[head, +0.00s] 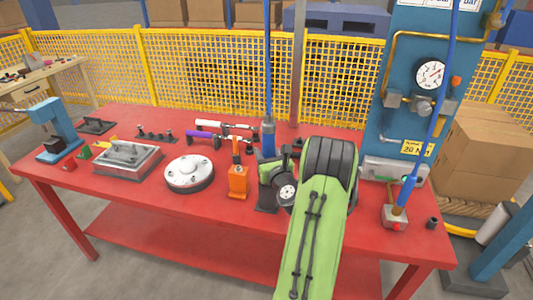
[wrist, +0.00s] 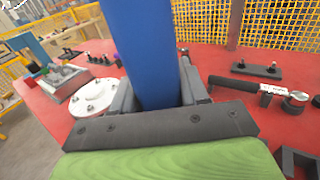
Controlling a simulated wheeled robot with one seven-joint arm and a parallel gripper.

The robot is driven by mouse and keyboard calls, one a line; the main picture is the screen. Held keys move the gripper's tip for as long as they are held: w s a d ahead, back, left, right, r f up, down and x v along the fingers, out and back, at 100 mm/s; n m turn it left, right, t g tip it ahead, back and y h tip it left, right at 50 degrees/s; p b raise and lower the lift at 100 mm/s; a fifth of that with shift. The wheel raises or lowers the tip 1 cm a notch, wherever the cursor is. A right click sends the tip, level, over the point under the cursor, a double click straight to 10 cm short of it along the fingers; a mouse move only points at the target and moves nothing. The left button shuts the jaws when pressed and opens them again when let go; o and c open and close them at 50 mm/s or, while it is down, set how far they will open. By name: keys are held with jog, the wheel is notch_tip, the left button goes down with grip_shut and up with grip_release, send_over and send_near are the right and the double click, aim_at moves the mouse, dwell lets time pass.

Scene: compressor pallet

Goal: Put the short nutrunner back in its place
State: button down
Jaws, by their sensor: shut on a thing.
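A blue nutrunner (head: 268,139) with a blue hose running up from its top stands upright at my gripper (head: 270,160) over the middle of the red table. In the wrist view the blue body (wrist: 140,50) fills the space between the fingers of my gripper (wrist: 158,100), which is shut on it. Its lower end is hidden, so I cannot tell whether it touches anything below. A second blue tool (head: 405,190) on a hose stands in a small red-and-grey block (head: 394,216) at the right of the table. I cannot tell which tool is shorter.
An orange tool (head: 238,180) stands just left of my gripper. A white round flange (head: 190,173) and a grey fixture (head: 127,160) lie further left. White-handled (head: 225,126) and purple-handled (head: 205,137) tools lie behind. A blue gauge panel (head: 410,90) rises at right.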

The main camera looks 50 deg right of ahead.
jog(key=shift+f+b, duration=0.5)
jog(key=shift+c, duration=2.4)
grip_release()
jog(key=shift+f, duration=0.15)
